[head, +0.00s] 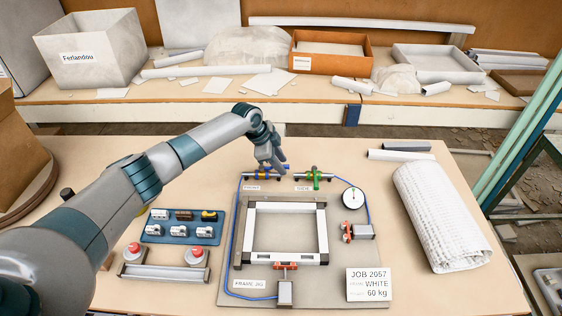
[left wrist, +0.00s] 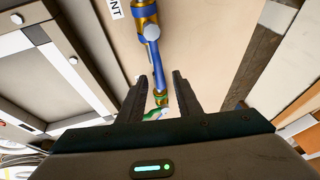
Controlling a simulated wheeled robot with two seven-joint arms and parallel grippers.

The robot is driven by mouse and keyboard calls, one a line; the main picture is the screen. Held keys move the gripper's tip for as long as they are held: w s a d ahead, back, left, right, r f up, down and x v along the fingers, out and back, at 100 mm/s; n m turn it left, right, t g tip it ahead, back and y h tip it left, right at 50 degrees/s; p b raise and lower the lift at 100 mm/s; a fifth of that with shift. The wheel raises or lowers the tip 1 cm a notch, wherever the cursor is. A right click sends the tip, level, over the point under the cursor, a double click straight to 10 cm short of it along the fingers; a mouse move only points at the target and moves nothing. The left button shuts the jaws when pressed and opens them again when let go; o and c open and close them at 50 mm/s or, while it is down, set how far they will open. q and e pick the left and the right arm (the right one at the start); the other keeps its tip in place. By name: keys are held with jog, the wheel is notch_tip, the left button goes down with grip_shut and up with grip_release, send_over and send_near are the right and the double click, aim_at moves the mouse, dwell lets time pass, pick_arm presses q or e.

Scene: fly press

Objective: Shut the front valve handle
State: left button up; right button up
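The front valve (head: 258,176), blue with brass fittings, sits at the back left of the grey board, above a small white label. In the left wrist view, the front valve body (left wrist: 145,14) is at the top beside a label ending in "NT". Its blue handle (left wrist: 155,62) appears to run down the picture, in line with the pipe, towards the gap between my fingers. My left gripper (head: 275,166) is over the valve's right side. In the left wrist view, the left gripper (left wrist: 155,84) has its fingers apart; contact with the handle cannot be told. My right gripper is out of view.
A green-handled side valve (head: 315,177) stands close to the right of my left gripper. A dial gauge (head: 353,198) and a square metal frame (head: 250,250) are on the board. A white roll (head: 440,215) lies at the right. Two red buttons (head: 134,250) stand at the left.

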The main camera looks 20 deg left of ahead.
pick_arm(q)
jog(key=shift+d+f, duration=0.1)
jog(key=shift+f, duration=0.15)
jog(key=shift+c, duration=0.5)
grip_shut()
